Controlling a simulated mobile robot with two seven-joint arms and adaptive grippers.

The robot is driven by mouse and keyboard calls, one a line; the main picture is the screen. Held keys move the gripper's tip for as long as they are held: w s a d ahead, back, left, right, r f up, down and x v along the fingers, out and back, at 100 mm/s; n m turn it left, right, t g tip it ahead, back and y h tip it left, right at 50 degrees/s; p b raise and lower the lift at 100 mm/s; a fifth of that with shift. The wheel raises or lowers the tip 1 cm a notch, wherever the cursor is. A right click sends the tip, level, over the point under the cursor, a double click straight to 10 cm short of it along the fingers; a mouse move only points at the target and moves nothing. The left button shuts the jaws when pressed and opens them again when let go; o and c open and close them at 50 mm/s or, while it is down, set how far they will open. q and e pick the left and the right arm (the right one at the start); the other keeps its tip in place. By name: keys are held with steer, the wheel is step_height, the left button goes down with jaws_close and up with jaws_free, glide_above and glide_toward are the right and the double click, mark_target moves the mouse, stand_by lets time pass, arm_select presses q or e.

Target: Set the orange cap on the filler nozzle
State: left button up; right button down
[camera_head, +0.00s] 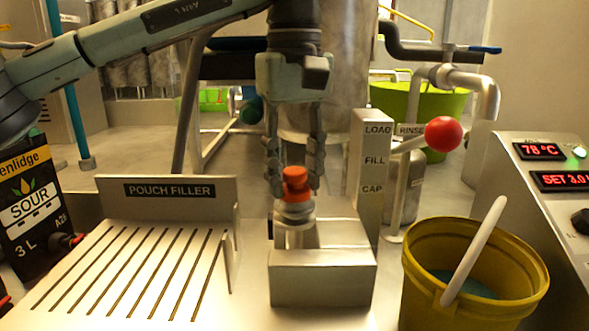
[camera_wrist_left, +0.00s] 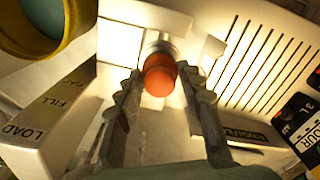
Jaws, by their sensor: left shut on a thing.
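The orange cap (camera_head: 296,175) sits between the fingertips of my left gripper (camera_head: 294,188), directly over the filler nozzle (camera_head: 294,212). My left gripper is shut on the cap and points straight down. The cap looks upright and appears to touch the nozzle top, though I cannot tell whether it is fully seated. In the left wrist view the cap (camera_wrist_left: 160,76) shows between the two fingers, with the metal nozzle (camera_wrist_left: 158,45) behind it. My right gripper is not in view.
A post marked LOAD, FILL, CAP (camera_head: 372,165) and a red-knobbed lever (camera_head: 443,134) stand right of the nozzle. A yellow bucket (camera_head: 420,285) is front right. The slotted pouch filler tray (camera_head: 130,290) on the left is clear. A SOUR pouch (camera_head: 30,215) stands far left.

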mark_target(295, 170)
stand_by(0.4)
arm_select(q)
steer(key=shift+f+b, duration=0.3)
steer(key=shift+f, duration=0.3)
steer(key=o, duration=1)
steer(key=shift+c, duration=0.2)
step_height(295, 170, up, 3)
steer(key=p, duration=0.2)
steer(key=shift+r+p, duration=0.1)
steer(key=shift+p, duration=0.3)
steer(key=shift+r+p, duration=0.3)
steer(key=shift+r, duration=3.6)
